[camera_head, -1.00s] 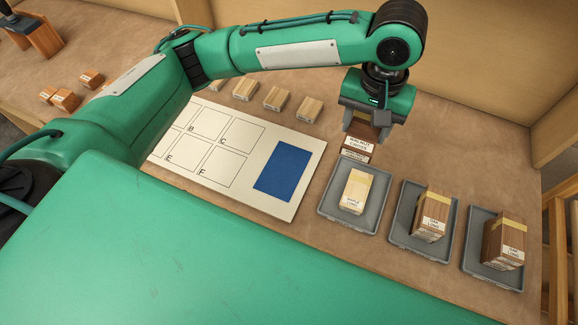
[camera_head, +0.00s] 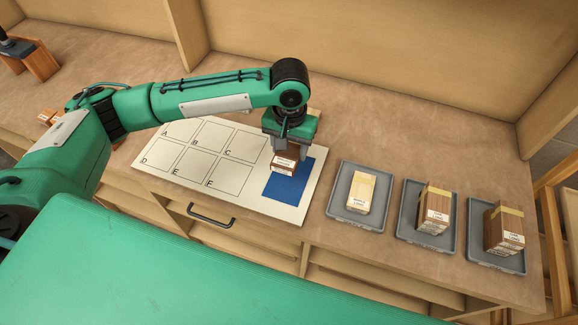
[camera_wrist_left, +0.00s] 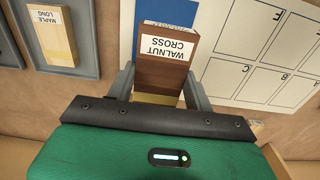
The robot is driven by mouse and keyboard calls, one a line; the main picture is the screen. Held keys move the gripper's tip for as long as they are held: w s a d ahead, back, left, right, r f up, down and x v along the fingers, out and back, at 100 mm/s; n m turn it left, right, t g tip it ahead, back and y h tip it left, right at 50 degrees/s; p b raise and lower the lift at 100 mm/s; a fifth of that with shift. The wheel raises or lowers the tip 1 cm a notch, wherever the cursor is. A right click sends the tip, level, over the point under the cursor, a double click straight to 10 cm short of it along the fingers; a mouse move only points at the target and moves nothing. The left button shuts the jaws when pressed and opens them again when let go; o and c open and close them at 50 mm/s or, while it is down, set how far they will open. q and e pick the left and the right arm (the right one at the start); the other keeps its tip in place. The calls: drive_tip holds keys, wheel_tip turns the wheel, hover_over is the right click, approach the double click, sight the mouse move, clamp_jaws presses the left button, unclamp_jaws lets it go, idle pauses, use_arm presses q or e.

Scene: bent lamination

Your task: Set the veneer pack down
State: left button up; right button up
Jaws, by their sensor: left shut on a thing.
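The veneer pack (camera_head: 285,163) is a brown block with a white label that reads WALNUT CROSS in the left wrist view (camera_wrist_left: 164,66). My left gripper (camera_head: 290,148) is shut on it, with one grey finger on each side, pointing down. The pack is at the upper left part of the blue rectangle (camera_head: 287,188) on the white board (camera_head: 232,203). Blue also shows beyond the pack in the left wrist view (camera_wrist_left: 167,10). I cannot tell whether the pack touches the board. My right gripper is not in view.
Outlined cells with letters fill the board's left part. To its right stand three grey trays (camera_head: 340,214), one with a MAPLE LONG pack (camera_head: 362,190) and two with darker banded packs (camera_head: 434,206) (camera_head: 504,226). A wooden wall (camera_head: 360,60) rises behind the table.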

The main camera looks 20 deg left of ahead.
sight(290, 160)
use_arm(q)
wheel_tip(290, 160, down, 5)
drive_tip(key=shift+r, duration=0.1)
drive_tip(key=shift+f+p, duration=0.55)
drive_tip(key=shift+f, duration=1.65)
drive_tip(key=o, duration=1)
drive_tip(key=shift+f, duration=0.1)
wheel_tip(290, 160, up, 12)
drive_tip(key=shift+f+b, duration=0.2)
drive_tip(key=shift+b, duration=0.95)
drive_tip(key=shift+r, duration=0.35)
